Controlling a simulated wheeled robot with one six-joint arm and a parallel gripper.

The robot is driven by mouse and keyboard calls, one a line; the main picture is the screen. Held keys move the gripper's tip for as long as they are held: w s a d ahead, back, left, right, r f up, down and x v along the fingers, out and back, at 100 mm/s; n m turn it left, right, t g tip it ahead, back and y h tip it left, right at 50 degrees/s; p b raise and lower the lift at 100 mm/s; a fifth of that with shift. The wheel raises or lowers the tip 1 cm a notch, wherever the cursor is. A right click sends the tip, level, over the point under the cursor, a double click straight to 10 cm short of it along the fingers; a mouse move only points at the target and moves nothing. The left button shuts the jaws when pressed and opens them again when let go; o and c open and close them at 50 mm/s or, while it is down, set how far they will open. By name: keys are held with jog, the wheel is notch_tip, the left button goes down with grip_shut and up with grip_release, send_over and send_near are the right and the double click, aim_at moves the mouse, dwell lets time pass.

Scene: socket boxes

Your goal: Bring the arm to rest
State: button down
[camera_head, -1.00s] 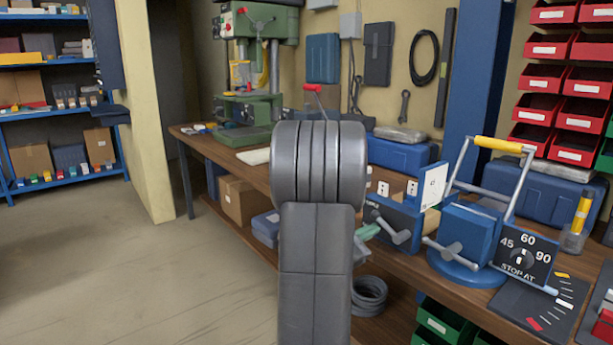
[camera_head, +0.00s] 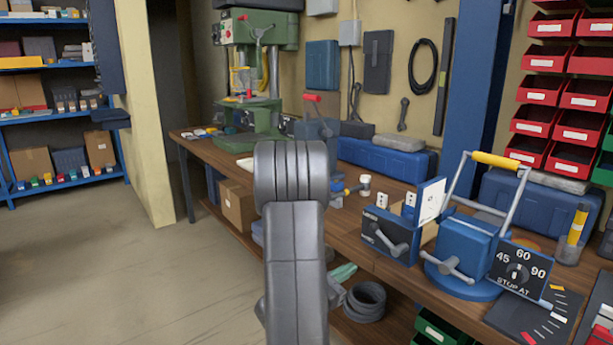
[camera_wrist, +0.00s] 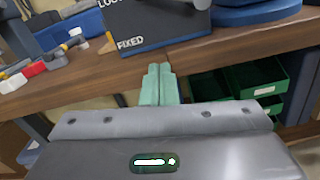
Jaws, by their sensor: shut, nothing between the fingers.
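My grey arm rises in the middle of the head view and covers part of the bench. My gripper (camera_wrist: 158,82) shows in the wrist view as two pale green fingers, shut together with nothing between them. It is in front of the bench's front edge, below the dark blue box marked FIXED (camera_wrist: 150,28). In the head view a bit of the green gripper (camera_head: 342,273) shows to the right of my arm, apart from the boxes. The rest of it is hidden behind my arm.
The wooden bench (camera_head: 352,235) carries the blue box with a T-handle (camera_head: 388,240), a blue turning fixture (camera_head: 462,252) and a STOP AT dial plate (camera_head: 520,268). A grey coil (camera_head: 365,302) and green bins (camera_wrist: 257,78) are below. Open floor (camera_head: 130,270) lies at left.

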jog(key=s, duration=0.1)
jog(key=s+a+g, duration=0.1)
jog(key=s+m, duration=0.1)
jog(key=shift+a+r+p, duration=0.15)
jog(key=shift+a+p, duration=0.15)
dwell(0.4)
